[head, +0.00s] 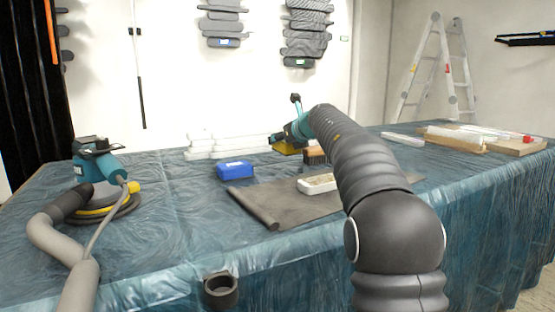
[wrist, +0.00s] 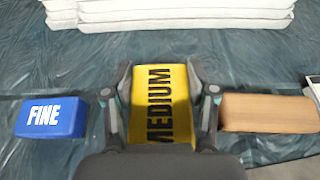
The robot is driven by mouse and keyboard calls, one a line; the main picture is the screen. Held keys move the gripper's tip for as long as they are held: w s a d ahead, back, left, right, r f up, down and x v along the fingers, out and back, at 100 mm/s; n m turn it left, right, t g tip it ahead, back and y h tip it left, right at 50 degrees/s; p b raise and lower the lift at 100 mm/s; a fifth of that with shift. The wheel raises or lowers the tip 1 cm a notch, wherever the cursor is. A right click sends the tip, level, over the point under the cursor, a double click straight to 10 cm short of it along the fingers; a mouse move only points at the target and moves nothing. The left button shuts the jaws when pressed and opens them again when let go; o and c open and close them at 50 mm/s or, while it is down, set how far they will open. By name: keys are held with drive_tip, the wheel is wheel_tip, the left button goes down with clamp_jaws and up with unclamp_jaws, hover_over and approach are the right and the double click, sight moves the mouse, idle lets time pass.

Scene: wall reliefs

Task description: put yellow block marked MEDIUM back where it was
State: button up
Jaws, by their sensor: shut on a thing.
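The yellow block marked MEDIUM (wrist: 160,103) sits between the two fingers of my gripper (wrist: 162,108) in the wrist view, its lettering running lengthwise. My gripper is shut on it, with one finger along each side. In the head view the yellow block (head: 287,148) shows below my gripper (head: 290,138), partly hidden by it. It appears to be a little above the blue-covered table, but contact is hard to tell. A blue block marked FINE (wrist: 50,118) lies to the left, apart from it; it also shows in the head view (head: 235,170).
A wooden-topped brush-like block (wrist: 266,113) lies just right of my gripper. White stacked pieces (wrist: 170,12) lie behind. A pale block (head: 317,184) lies on a grey mat (head: 275,198). A sander (head: 97,163) with its hose stands at left. Table between sander and blue block is clear.

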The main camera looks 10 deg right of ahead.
sight(290, 150)
drive_tip(key=shift+w+a+f, duration=0.25)
drive_tip(key=shift+a+f, duration=0.1)
drive_tip(key=shift+a, duration=0.1)
drive_tip(key=shift+w+a+f, duration=0.2)
drive_tip(key=shift+a+f, duration=0.15)
drive_tip(key=shift+a, duration=0.1)
drive_tip(key=shift+f+b, duration=1.25)
drive_tip(key=shift+f, duration=0.75)
drive_tip(key=shift+r, duration=0.1)
drive_tip(key=o, duration=1.3)
drive_tip(key=shift+s+d, duration=0.1)
drive_tip(key=v, duration=1.2)
